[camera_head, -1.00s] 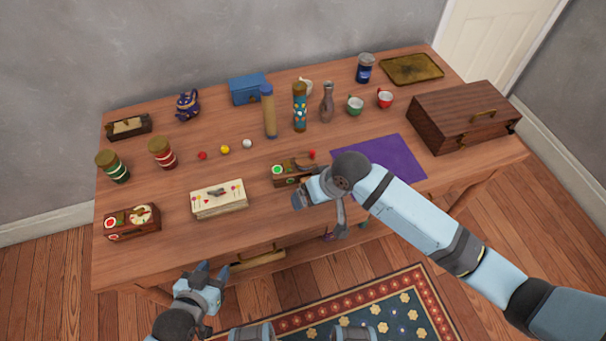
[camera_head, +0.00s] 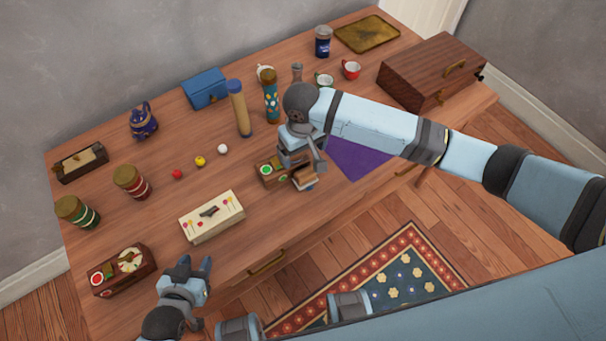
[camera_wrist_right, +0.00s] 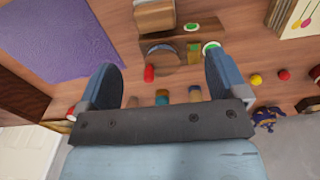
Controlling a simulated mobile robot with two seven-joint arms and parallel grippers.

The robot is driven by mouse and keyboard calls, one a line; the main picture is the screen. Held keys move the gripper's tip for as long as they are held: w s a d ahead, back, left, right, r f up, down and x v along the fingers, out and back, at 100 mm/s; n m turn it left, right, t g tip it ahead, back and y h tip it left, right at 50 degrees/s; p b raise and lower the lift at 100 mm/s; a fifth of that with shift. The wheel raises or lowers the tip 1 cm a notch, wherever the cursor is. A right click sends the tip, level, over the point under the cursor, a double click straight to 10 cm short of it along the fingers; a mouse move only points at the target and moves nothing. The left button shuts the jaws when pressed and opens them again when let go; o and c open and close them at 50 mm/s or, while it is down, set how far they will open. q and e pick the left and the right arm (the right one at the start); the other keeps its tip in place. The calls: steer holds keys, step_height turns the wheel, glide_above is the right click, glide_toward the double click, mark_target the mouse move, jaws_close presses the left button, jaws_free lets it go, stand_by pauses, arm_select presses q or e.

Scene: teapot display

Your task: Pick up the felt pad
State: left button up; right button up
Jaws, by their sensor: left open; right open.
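A small wooden box (camera_head: 268,176) with green round spots stands on the table under my right gripper (camera_head: 297,172); it also shows in the right wrist view (camera_wrist_right: 128,50). A brown block with a tan face (camera_wrist_right: 155,17) sits at the box's front side, also visible in the head view (camera_head: 304,179). A flat purple felt-like sheet (camera_head: 358,160) lies right of the box, partly hidden by my right arm. I cannot tell for certain which piece is the felt pad. My right gripper is open above the box, nothing between its fingers. My left gripper (camera_head: 196,268) is open and empty near the front edge.
A cream box with a dark knob (camera_head: 212,216) and a wooden box with a dial (camera_head: 122,270) stand to the left. Tall cylinders (camera_head: 239,108) and cups (camera_head: 351,70) stand behind. A wooden chest (camera_head: 430,72) is at the right.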

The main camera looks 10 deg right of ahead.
mark_target(305, 172)
step_height(305, 172, down, 6)
steer(key=shift+f, duration=0.1)
steer(key=f, duration=0.5)
steer(key=shift+d+f, duration=0.1)
steer(key=shift+d, duration=0.3)
steer(key=c, duration=1)
